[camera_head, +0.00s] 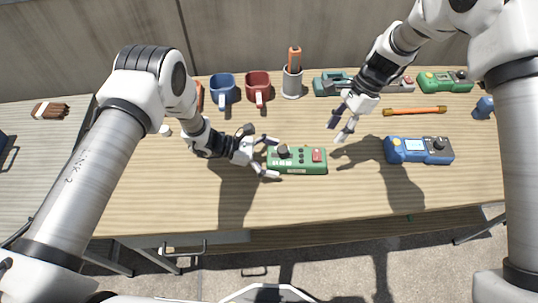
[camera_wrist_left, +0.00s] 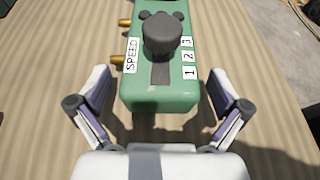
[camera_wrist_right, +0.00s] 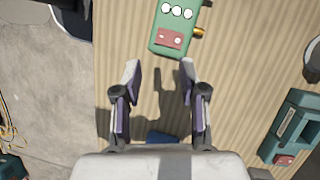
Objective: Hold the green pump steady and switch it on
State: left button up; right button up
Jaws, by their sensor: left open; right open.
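The green pump (camera_head: 297,160) lies flat on the wooden table, with a dark knob at its left end and a red switch (camera_head: 317,155) at its right end. In the left wrist view, the pump (camera_wrist_left: 160,98) shows its knob (camera_wrist_left: 162,38), a SPEED label and the marks 1, 2, 3. My left gripper (camera_head: 270,157) is open, its fingers on either side of the knob end with gaps to the pump. My right gripper (camera_head: 337,130) is open and empty above the table, behind and right of the switch end. The right wrist view shows the red switch (camera_wrist_right: 170,38) beyond its fingertips.
A blue device (camera_head: 418,150) lies to the right. An orange rod (camera_head: 415,111), a teal device (camera_head: 328,87) and another green device (camera_head: 445,81) lie farther back. A blue mug (camera_head: 222,88), a red mug (camera_head: 258,86) and a tool cup (camera_head: 292,84) stand behind. The table before the pump is clear.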

pick_arm(q)
jog(key=c, duration=1.8)
jog(key=shift+o, duration=0.2)
pick_arm(e)
jog(key=shift+w, duration=0.1)
jog(key=c, duration=0.6)
jog(key=w+d+n+t+h, duration=0.1)
jog(key=w+d+f+t+h, duration=0.1)
jog(key=w+d, duration=0.1)
jog(key=w+d+n+t, duration=0.1)
jog(key=w+d, duration=0.1)
jog(key=shift+f+n+h, duration=0.3)
jog(key=shift+h, duration=0.1)
grip_shut()
jog(key=w+d+r+n+t+y, duration=0.1)
jog(key=w+r+n+t, duration=0.1)
jog(key=w+n+t, duration=0.35)
jog(key=w+r+n+t, duration=0.2)
jog(key=w+r+n, duration=0.1)
jog(key=w+n, duration=0.4)
jog(key=s+a+n+g+y, duration=0.4)
jog(key=s+a+n+y, duration=0.25)
jog(key=s+n, duration=0.4)
jog(key=s+d+n+g, duration=0.5)
jog(key=s+n, duration=0.1)
jog(key=s, duration=0.1)
jog(key=shift+s+d+f+n, duration=0.2)
jog(key=shift+s+d+n, duration=0.1)
jog(key=shift+s+n, duration=0.1)
